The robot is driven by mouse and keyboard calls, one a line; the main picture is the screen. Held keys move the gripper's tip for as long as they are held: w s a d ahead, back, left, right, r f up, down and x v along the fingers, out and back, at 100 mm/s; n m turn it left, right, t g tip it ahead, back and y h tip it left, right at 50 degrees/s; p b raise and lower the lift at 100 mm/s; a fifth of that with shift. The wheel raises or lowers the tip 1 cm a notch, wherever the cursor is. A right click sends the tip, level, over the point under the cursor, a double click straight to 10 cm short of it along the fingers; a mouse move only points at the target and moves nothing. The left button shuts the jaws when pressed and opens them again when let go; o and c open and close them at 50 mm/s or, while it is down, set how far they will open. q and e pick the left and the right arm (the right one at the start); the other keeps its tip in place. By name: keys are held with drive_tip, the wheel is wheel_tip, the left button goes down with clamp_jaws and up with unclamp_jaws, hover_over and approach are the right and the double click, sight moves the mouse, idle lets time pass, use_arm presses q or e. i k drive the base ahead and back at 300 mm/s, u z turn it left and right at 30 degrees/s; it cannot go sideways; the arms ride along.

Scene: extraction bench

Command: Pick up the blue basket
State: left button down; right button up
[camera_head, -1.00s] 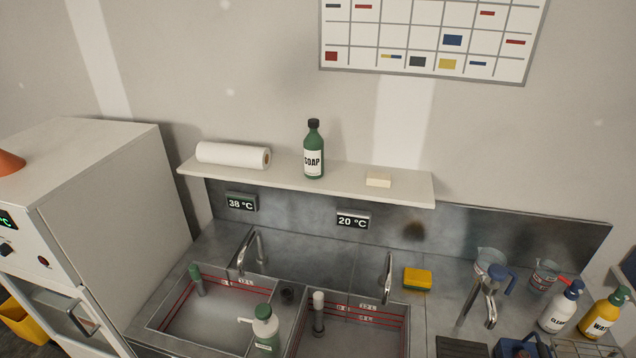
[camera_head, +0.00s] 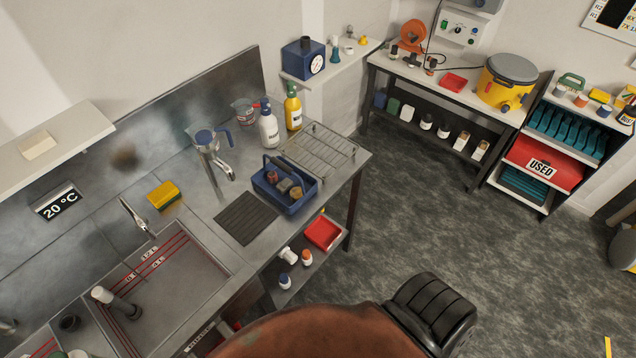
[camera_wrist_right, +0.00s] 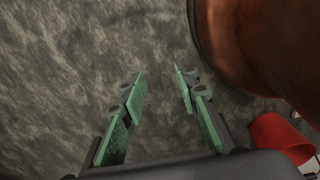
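The blue basket (camera_head: 284,186) stands on the right part of the steel counter in the head view. It has a dark handle and several small brown and grey items inside. It sits between a dark ribbed mat and a wire rack. My right gripper (camera_wrist_right: 158,85) shows in the right wrist view. Its green-padded fingers are apart, with only grey floor seen between them. The basket is not in the wrist view. My left gripper is not in view.
The dark mat (camera_head: 246,218), wire rack (camera_head: 318,150), jug (camera_head: 207,140), white bottle (camera_head: 268,130) and yellow bottle (camera_head: 293,108) surround the basket. A lower shelf holds a red tray (camera_head: 322,232). A brown rounded thing (camera_head: 310,335) and dark seat-like thing (camera_head: 432,308) stand before the counter.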

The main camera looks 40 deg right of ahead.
sight(284, 168)
drive_tip(key=z, duration=1.1)
